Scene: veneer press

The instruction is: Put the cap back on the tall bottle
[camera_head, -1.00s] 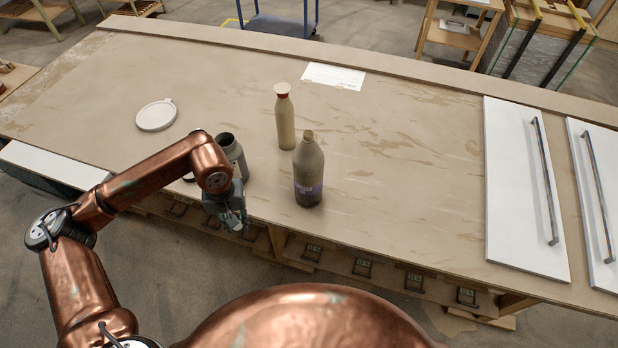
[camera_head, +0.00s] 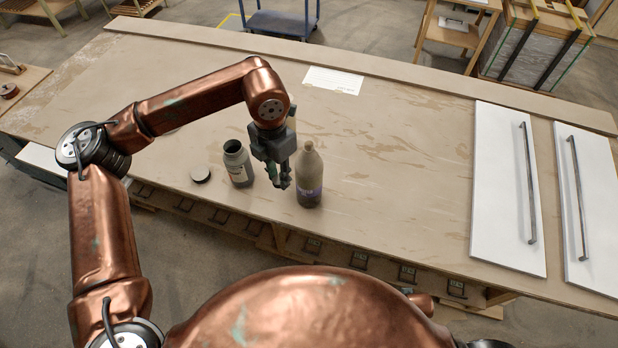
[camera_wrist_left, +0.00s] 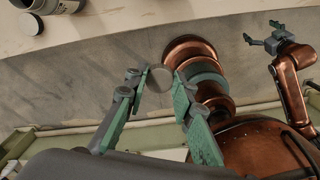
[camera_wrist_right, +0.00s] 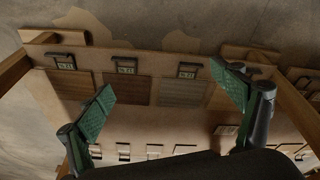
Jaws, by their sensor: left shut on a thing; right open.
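The tall bottle (camera_head: 309,182), brown-grey with a purple label, stands upright near the front edge of the table; its narrow neck looks bare. My left gripper (camera_head: 279,182) is just left of it, pointing down over the front part of the table. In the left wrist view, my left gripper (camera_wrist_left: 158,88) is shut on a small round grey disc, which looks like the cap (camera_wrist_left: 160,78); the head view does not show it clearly. My right gripper (camera_wrist_right: 172,95) is open and empty, below the tabletop level in front of the shelves; it also shows in the left wrist view.
A paper sheet (camera_head: 333,80) lies behind. White door panels (camera_head: 500,190) lie at the right. The table between bottle and panels is clear.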

